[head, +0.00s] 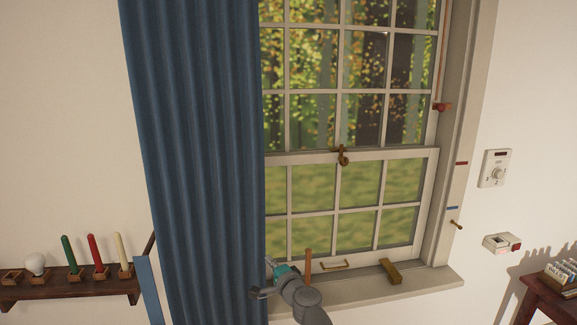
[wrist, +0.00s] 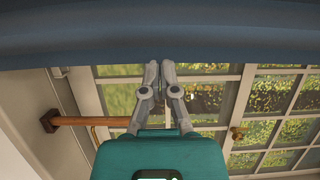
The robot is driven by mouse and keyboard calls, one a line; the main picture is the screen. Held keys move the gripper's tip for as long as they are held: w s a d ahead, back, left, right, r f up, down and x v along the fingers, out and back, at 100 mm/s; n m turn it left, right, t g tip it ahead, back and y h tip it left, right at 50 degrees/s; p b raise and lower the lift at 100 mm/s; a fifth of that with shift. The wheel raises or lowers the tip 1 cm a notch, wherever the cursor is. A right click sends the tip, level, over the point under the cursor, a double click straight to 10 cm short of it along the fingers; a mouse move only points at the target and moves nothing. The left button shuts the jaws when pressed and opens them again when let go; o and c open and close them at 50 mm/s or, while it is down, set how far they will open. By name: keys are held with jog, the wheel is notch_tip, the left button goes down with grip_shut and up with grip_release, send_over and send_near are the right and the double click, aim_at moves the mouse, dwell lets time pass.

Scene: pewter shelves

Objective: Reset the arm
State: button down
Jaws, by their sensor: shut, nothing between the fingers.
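My gripper (wrist: 158,68) is shut and empty, its two grey fingertips together in the wrist view. Its teal body shows low in the middle of the head view (head: 287,270), by the right edge of the blue curtain (head: 195,160). The curtain also spans the top of the wrist view (wrist: 160,30), just beyond the fingertips; I cannot tell whether they touch it. An upright wooden rod (head: 308,264) stands on the sill close to the gripper; in the wrist view it lies sideways at the left (wrist: 85,121).
The sash window (head: 350,200) has a brass latch (head: 343,155) and a lift handle (head: 334,265). A brass-coloured block (head: 391,271) rests on the sill (head: 425,285). A shelf (head: 75,290) with candles and a bulb is at left. A small dark red table (head: 545,290) is at right.

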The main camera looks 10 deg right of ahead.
jog(key=s+d+f+n+g, duration=0.2)
jog(key=s+f+n+g, duration=0.25)
jog(key=f+n, duration=0.2)
jog(key=s+d+f+n+g, duration=0.2)
jog(key=s+f+n+g, duration=0.1)
jog(key=f+n+g, duration=0.3)
jog(key=s+d+f+g+h, duration=0.6)
jog(key=s+d, duration=0.3)
jog(key=d, duration=0.2)
jog(key=shift+s+h, duration=0.2)
jog(key=shift+h, duration=0.6)
jog(key=shift+a, duration=0.1)
